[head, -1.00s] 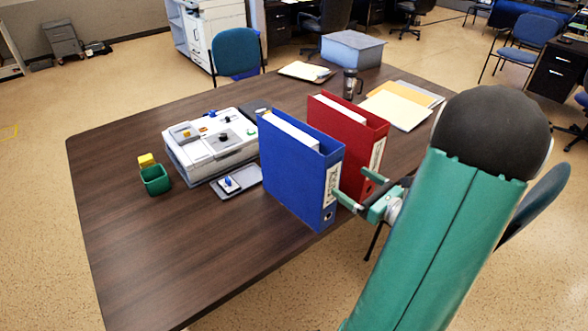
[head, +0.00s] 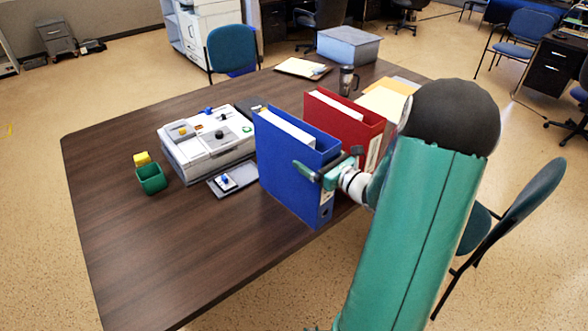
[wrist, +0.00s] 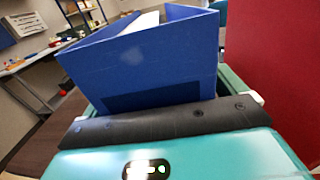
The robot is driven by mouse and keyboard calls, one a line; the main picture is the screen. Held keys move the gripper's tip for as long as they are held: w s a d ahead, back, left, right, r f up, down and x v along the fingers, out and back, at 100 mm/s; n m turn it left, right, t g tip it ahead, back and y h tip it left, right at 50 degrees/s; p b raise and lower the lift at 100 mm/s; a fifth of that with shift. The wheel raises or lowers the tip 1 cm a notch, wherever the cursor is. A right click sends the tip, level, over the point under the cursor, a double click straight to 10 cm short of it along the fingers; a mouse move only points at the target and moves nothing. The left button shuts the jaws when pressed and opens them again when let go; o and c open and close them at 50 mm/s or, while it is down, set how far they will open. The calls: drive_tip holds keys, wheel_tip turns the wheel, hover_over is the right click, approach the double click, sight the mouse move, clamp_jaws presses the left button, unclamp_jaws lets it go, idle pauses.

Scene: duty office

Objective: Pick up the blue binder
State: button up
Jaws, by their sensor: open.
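The blue binder (head: 288,180) stands upright on the brown table, with white paper showing in its open top. My gripper (head: 329,165) is open at the binder's near right edge, by its spine. One finger shows in front of the binder's broad left face and the other on its far side, toward the red binder. In the wrist view, the blue binder (wrist: 150,62) fills the middle, close ahead of the gripper body, with a bit of teal finger visible on either side. The lower parts of the fingers are hidden there, so I cannot tell whether they touch the binder.
A red binder (head: 343,121) stands close behind and to the right; its red face (wrist: 275,70) borders the wrist view. The table's (head: 200,265) front left is clear.

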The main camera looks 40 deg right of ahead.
clamp_jaws()
drive_tip(key=shift+r, duration=0.1)
idle(0.3)
